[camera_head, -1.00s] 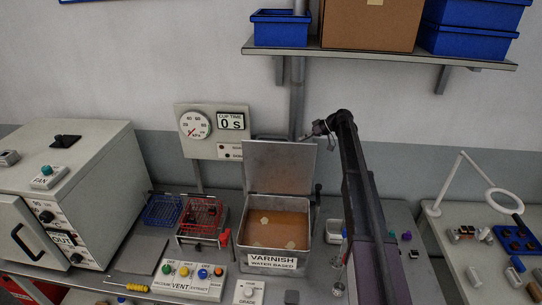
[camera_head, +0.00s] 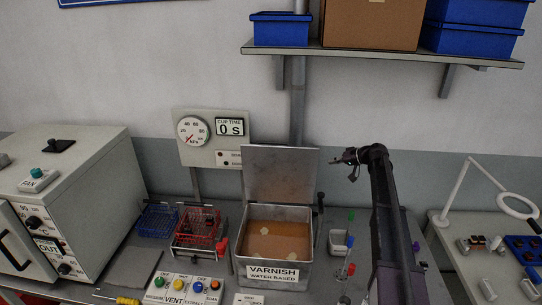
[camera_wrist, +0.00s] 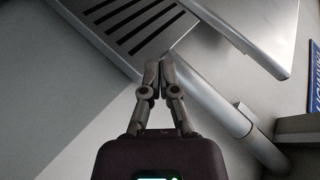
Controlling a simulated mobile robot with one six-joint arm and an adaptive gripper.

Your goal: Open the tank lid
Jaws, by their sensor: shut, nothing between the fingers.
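The varnish tank (camera_head: 274,243) is a grey metal box with a "VARNISH WATER BASED" label, holding amber liquid with a few pale patches on it. Its lid (camera_head: 281,173) is a flat grey plate standing upright along the tank's back edge, so the tank is open. In the wrist view a smooth grey plate with a rounded corner, which appears to be the lid (camera_wrist: 262,30), is at the upper right. My gripper (camera_head: 346,158) is to the right of the lid, apart from it. In the wrist view my gripper (camera_wrist: 159,66) has its fingertips together with nothing between them.
Blue (camera_head: 160,219) and red (camera_head: 200,232) wire baskets stand left of the tank. A button panel (camera_head: 187,288) is in front. A gauge board (camera_head: 212,138) and a grey post (camera_head: 297,100) are behind. A shelf (camera_head: 380,55) hangs above. A small grey container (camera_head: 340,243) stands right of the tank.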

